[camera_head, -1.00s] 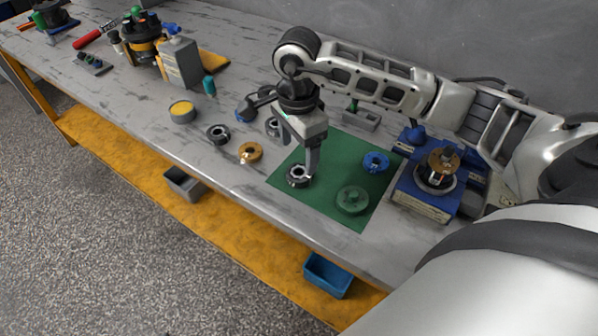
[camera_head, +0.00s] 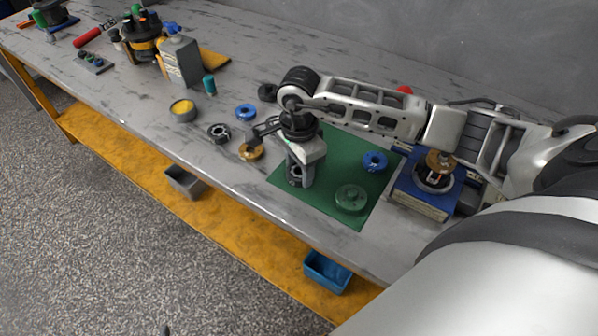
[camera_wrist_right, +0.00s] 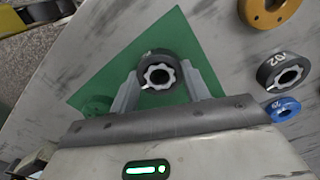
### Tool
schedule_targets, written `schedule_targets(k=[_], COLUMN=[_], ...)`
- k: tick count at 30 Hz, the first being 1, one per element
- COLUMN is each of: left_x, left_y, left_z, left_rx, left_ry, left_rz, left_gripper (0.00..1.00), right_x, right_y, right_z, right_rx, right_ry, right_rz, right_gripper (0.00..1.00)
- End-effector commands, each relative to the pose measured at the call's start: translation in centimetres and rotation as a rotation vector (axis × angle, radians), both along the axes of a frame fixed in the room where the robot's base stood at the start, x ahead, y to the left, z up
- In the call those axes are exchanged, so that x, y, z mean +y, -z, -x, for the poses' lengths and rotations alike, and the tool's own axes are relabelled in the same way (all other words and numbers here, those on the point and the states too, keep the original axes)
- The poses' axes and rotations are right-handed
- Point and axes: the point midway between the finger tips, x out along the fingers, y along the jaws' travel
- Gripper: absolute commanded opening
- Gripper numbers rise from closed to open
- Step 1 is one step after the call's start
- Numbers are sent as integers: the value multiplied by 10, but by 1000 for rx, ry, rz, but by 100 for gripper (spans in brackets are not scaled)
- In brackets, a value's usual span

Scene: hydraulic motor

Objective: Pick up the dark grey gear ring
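A dark grey gear ring (camera_head: 294,181) with a toothed hole lies at the left part of the green mat (camera_head: 330,210). It is partly hidden by my right gripper in the head view. In the right wrist view the ring (camera_wrist_right: 150,57) sits between the two finger tips of my right gripper (camera_wrist_right: 160,82). The fingers are apart, one on each side of the ring, and I see no clear grip on it. Whether they touch its sides is hard to tell. Another dark grey ring (camera_head: 218,133) lies off the mat to the left. My left gripper is not seen.
An orange ring (camera_head: 250,153), a blue ring (camera_head: 245,112) and a dark ring (camera_head: 267,92) lie left of the mat. A blue ring (camera_head: 375,161) and a green disc (camera_head: 351,198) lie on it. A blue-based motor assembly (camera_head: 425,195) stands to the right.

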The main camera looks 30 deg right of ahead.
Motion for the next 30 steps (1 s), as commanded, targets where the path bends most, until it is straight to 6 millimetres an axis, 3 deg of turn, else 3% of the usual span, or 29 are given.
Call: schedule_targets(k=[11,17,25,30], left_x=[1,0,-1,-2], left_y=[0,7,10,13], left_z=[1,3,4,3], left_rx=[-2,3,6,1], left_ry=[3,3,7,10], left_rz=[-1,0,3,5], left_gripper=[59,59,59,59], right_x=[0,-1,17,33], right_y=[-5,-28,-91,-109], right_z=[-1,-2,46,86], right_rx=[-4,-9,-9,-6], right_ry=[1,-1,-5,-6], right_rz=[0,0,1,1], right_gripper=[14,14,14,14])
